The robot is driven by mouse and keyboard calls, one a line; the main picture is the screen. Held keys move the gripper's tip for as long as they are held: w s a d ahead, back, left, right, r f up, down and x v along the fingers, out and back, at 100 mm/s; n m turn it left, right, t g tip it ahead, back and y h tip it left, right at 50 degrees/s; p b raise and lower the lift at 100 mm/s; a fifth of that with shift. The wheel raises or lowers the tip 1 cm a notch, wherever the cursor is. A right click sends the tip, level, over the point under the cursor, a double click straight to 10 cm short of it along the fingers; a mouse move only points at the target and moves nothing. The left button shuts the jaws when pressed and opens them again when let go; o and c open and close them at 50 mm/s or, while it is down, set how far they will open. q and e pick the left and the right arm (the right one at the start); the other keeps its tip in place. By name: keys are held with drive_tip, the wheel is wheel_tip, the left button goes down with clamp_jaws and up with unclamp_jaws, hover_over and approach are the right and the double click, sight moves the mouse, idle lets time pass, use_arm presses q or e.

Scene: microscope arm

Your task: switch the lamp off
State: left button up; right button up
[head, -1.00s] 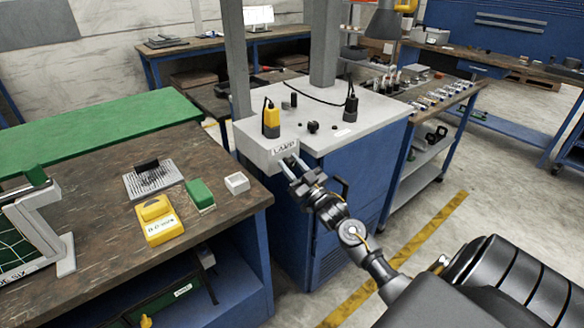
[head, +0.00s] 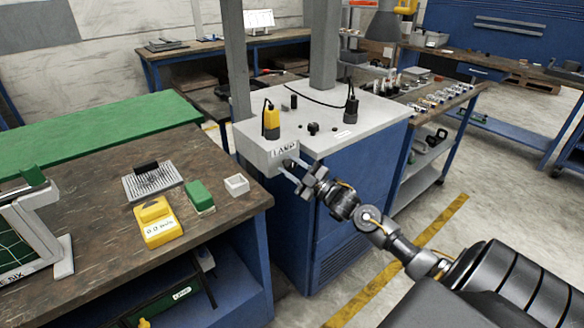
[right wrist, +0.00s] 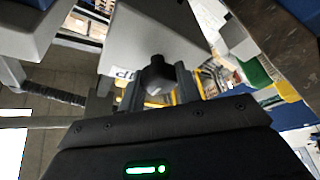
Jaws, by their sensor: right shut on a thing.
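The grey box marked LAMP (head: 262,152) sticks out from the front left corner of the grey-topped blue cabinet. Its label (head: 284,150) faces me. A dark knob (right wrist: 158,76) stands out from the box face in the right wrist view. My right gripper (head: 285,175) is at the box just below the label. In the right wrist view its two fingers lie on either side of the knob, and it is shut on it. The knob is small and partly hidden by the fingers in the head view. The left gripper is not in view.
Open floor lies at right.

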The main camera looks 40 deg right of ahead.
idle(0.5)
drive_tip(key=o, duration=1)
drive_tip(key=shift+c, duration=0.2)
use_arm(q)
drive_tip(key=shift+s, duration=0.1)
use_arm(e)
drive_tip(key=shift+s, duration=0.1)
drive_tip(key=shift+s+d+f, duration=0.1)
drive_tip(key=shift+s+f, duration=0.1)
drive_tip(key=shift+s, duration=0.1)
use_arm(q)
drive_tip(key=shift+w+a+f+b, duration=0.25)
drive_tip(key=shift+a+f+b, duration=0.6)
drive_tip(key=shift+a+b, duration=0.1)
use_arm(e)
drive_tip(key=v, duration=1)
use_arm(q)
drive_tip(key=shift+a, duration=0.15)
use_arm(e)
drive_tip(key=shift+r, duration=0.1)
